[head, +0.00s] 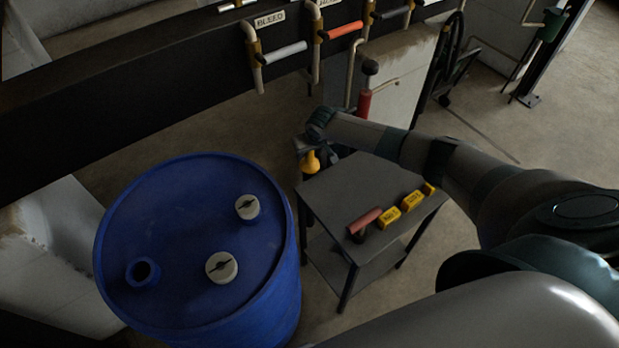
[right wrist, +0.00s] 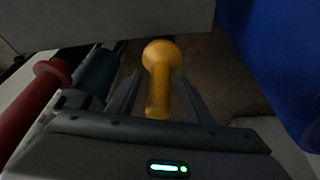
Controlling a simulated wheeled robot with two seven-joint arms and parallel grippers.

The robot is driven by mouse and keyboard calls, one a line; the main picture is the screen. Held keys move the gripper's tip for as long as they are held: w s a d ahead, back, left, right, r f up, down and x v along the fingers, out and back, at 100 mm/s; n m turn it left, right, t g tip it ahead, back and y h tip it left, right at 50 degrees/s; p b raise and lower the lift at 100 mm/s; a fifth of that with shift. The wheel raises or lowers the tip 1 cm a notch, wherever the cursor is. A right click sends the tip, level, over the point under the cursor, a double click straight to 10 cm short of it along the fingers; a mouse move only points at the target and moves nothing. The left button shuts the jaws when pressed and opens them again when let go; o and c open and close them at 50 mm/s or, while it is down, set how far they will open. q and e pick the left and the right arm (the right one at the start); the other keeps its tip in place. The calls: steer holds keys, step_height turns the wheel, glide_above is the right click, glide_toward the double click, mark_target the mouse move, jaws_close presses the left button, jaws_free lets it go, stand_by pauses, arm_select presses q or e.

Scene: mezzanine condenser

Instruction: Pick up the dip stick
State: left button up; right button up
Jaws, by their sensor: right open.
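A yellow handle with a rounded end, which looks like the dip stick's (head: 310,161), shows at the far left corner of the small table. In the right wrist view the yellow handle (right wrist: 160,75) lies between my right gripper's two fingers. My right gripper (head: 318,152) is open around or just above it; I cannot tell whether a finger touches it. The rest of the stick is hidden. My left gripper is not in view.
A blue drum (head: 190,190) with two grey caps (head: 222,267) and an open bung stands left. The dark table (head: 345,190) holds a red-handled tool (head: 364,223) and yellow blocks (head: 389,217). A red cylinder (head: 364,103) stands behind my gripper. Valve handles (head: 342,31) line the dark beam.

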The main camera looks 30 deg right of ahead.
steer(key=shift+w+f, duration=0.15)
steer(key=shift+f, duration=0.2)
jaws_close()
steer(key=shift+r, duration=0.2)
stand_by(0.3)
step_height(320, 180, up, 28)
steer(key=b, duration=0.6)
steer(key=shift+b, duration=0.4)
